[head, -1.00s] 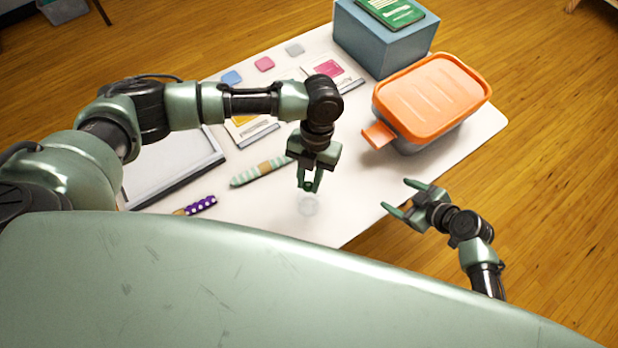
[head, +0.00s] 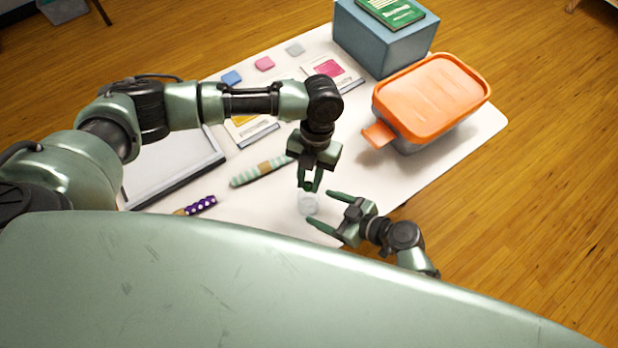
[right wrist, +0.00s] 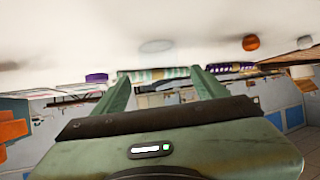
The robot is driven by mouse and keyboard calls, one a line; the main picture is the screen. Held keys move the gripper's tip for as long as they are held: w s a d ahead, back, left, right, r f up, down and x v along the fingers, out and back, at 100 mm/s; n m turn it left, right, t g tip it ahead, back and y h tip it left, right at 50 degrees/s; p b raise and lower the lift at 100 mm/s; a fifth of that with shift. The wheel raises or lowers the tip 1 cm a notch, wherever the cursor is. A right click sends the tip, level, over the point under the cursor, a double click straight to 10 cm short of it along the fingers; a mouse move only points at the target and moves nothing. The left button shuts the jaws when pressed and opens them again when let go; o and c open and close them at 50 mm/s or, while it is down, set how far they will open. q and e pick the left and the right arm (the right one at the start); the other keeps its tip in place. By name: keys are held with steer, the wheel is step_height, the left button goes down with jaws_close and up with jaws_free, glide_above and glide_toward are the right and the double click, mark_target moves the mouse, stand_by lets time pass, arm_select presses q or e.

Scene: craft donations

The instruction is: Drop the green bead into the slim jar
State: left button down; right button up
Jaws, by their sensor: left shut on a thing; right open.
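My left gripper (head: 309,182) points down and is shut on the green bead (head: 308,186), which is small and partly covered by the fingers. The slim jar (head: 307,206) is clear and hard to make out on the white table, just below the bead in the head view. My right gripper (head: 320,208) is open, with its fingertips close to the jar's right side. I cannot tell whether they touch it. In the right wrist view, the open right fingers (right wrist: 160,72) have nothing clearly gripped between them; a pale, faint oval above them may be the jar.
On the white table (head: 440,150), an orange-lidded box (head: 430,95) stands right and a blue box (head: 380,40) at the back. A striped green marker (head: 258,173), a purple dotted item (head: 201,205) and a grey-framed tray (head: 178,165) lie left.

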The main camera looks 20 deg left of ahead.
mark_target(317, 205)
steer(key=shift+x, duration=2.5)
steer(key=c, duration=1)
arm_select(q)
steer(key=shift+f, duration=0.5)
steer(key=shift+f, duration=0.4)
steer(key=shift+f, duration=0.35)
